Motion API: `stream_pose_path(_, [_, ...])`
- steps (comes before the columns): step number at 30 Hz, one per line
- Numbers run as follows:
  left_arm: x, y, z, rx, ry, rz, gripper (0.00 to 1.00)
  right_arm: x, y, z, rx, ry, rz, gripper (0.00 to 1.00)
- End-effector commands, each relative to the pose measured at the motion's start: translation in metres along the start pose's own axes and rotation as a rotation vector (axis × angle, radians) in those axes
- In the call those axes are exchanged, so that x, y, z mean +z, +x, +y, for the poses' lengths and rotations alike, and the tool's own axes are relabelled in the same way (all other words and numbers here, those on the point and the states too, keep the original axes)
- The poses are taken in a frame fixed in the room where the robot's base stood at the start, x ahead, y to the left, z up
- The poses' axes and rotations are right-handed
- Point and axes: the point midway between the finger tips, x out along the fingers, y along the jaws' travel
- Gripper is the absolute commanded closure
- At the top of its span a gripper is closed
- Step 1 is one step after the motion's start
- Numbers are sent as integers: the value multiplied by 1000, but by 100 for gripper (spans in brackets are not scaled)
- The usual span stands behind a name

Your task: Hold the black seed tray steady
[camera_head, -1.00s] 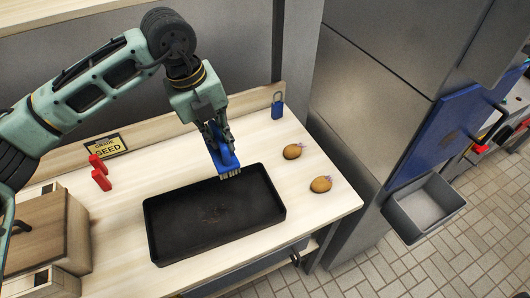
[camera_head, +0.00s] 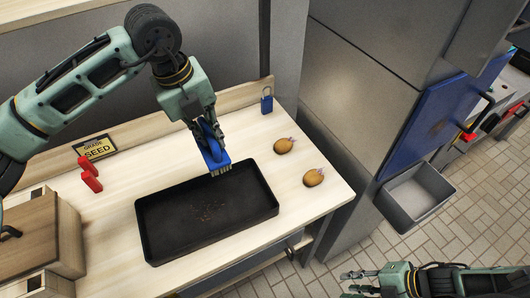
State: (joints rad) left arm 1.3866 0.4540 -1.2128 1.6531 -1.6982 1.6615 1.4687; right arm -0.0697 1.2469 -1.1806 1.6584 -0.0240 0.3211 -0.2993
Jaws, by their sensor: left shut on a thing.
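The black seed tray (camera_head: 168,234) lies flat on the wooden bench, with small reddish-brown specks on its floor. My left gripper (camera_head: 211,142) is shut on a blue brush (camera_head: 216,160). The brush's pale bristles point down at the tray's back rim; I cannot tell whether they touch it. My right gripper (camera_head: 352,284) shows at the bottom edge, right of the bench and well apart from the tray. Its fingers look spread and empty.
Two potatoes (camera_head: 284,146) (camera_head: 314,178) lie on the bench right of the tray. A blue padlock-shaped item (camera_head: 267,102), a seed sign (camera_head: 96,147), red pieces (camera_head: 90,176) and a wooden box (camera_head: 40,240) stand around. A grey bin (camera_head: 418,195) is at right.

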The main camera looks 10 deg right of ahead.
Motion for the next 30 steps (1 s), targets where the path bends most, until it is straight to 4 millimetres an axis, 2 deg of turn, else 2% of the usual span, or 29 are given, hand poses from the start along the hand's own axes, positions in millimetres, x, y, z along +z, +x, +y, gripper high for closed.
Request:
stream_pose_path(1, [0, 0, 0, -1, 0, 0, 100, -12, -10, 0, -12, -27, 36, 73])
stream_pose_path(3, [0, 0, 0, -1, 0, 0, 100, -35, -14, 8, -6, -75, 111, 73])
stream_pose_path(8, [0, 0, 0, -1, 0, 0, 100, -76, -4, 46, 56, -199, 271, 73])
stream_pose_path(14, [0, 0, 0, -1, 0, 0, 100, -132, 13, 111, 152, -419, 501, 73])
stream_pose_path(18, [0, 0, 0, -1, 0, 0, 100, -185, 19, 165, 190, -690, 721, 73])
stream_pose_path(21, [0, 0, 0, -1, 0, 0, 100, -215, 18, 193, 159, -907, 860, 73])
stream_pose_path(25, [0, 0, 0, -1, 0, 0, 100, -232, 20, 221, 21, -1158, 960, 73])
stream_pose_path(30, [0, 0, 0, -1, 0, 0, 100, -216, 31, 256, -295, -1296, 871, 73])
